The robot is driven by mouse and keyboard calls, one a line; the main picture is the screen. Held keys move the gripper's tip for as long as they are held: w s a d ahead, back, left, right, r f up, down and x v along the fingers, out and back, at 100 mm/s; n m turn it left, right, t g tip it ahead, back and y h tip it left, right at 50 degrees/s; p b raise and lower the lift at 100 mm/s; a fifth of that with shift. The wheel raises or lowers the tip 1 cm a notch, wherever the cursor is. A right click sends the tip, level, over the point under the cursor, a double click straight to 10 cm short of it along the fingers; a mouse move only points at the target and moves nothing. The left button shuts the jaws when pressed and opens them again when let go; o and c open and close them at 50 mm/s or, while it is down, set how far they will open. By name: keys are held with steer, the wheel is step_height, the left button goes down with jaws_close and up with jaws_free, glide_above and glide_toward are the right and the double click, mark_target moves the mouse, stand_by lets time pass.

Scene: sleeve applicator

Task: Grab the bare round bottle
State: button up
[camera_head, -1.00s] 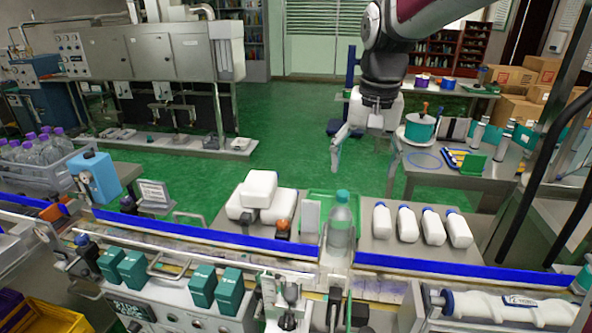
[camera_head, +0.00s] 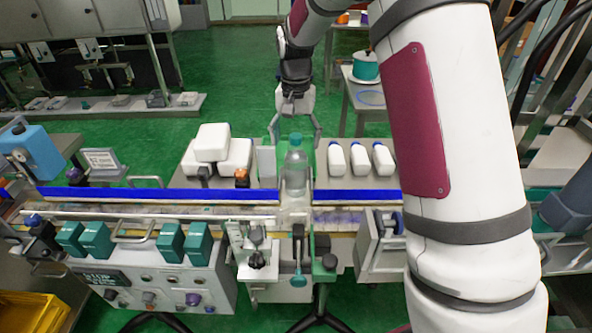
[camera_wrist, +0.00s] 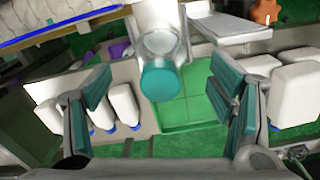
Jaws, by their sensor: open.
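The clear round bottle with a teal cap (camera_head: 296,165) stands upright on the conveyor in the head view, at the gap in the blue rail. It carries no visible label. My gripper (camera_head: 294,132) is open, pointing down just behind the bottle's top. In the wrist view the bottle's teal cap (camera_wrist: 161,82) lies between and beyond the two open teal-padded fingers (camera_wrist: 165,100), touching neither as far as I can see.
White bottles with blue caps (camera_head: 358,160) lie right of the bottle, and larger white containers (camera_head: 212,142) are stacked left. A small upright plate (camera_head: 266,163) stands close left of it. The blue rail (camera_head: 140,194) runs along the conveyor.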

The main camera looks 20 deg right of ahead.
mark_target(295, 155)
steer(key=shift+f+p, duration=0.65)
steer(key=shift+f, duration=2.25)
jaws_close()
